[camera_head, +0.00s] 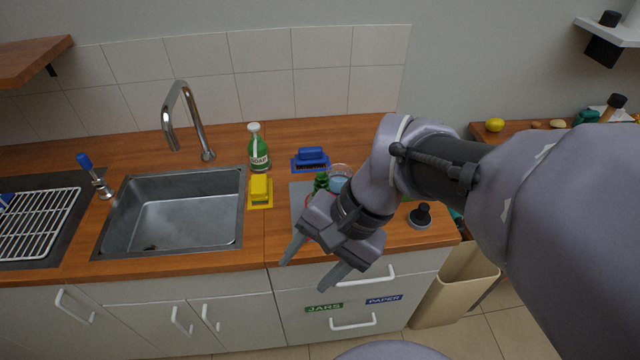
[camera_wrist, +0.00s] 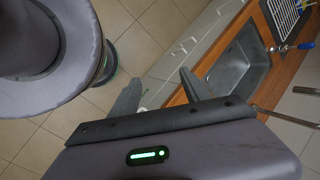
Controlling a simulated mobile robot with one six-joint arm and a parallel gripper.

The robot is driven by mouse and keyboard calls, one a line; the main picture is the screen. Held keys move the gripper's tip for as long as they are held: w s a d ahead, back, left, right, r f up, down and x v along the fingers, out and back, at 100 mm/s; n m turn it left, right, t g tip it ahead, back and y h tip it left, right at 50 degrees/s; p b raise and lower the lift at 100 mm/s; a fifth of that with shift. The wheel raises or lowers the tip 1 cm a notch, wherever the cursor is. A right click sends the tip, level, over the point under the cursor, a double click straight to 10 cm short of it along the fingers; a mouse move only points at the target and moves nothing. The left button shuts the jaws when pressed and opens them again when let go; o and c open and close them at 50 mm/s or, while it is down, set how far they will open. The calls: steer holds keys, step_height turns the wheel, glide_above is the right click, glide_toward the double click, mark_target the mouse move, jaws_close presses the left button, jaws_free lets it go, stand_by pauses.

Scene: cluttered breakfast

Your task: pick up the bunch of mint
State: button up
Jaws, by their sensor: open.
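I cannot clearly make out the bunch of mint. A small dark green thing (camera_head: 321,181) stands on the counter just behind my gripper; it is partly hidden, and I cannot tell whether it is the mint. My gripper (camera_head: 304,275) is open and empty, with its fingers apart and pointing down in front of the counter's front edge. In the wrist view my gripper (camera_wrist: 158,80) also has nothing between its fingers. My arm hides part of the right side of the counter.
The sink (camera_head: 185,215) is left of my gripper. A green soap bottle (camera_head: 259,150), a yellow sponge (camera_head: 260,188), a blue brush (camera_head: 311,158), a glass (camera_head: 339,178) and a black-knobbed object (camera_head: 421,215) stand on the counter. A beige bin (camera_head: 455,290) is on the floor.

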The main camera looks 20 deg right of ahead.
steer(key=w+d+f+m+t+y, duration=0.2)
steer(key=w+d+f+m+t, duration=0.15)
steer(key=d+m, duration=0.3)
steer(key=w+d+f+m+t+y, duration=0.2)
steer(key=w+d+f+m+t, duration=0.1)
steer(key=w+d+m+t, duration=0.25)
steer(key=w+d+f+m+t+y, duration=0.2)
steer(key=d+f+m+t, duration=0.15)
steer(key=d+m, duration=0.45)
steer(key=w+a+n+b, duration=0.1)
steer(key=w+a+b, duration=0.4)
steer(key=w+a, duration=0.4)
steer(key=w, duration=0.4)
steer(key=shift+w+a, duration=0.2)
steer(key=shift+a, duration=0.2)
jaws_close()
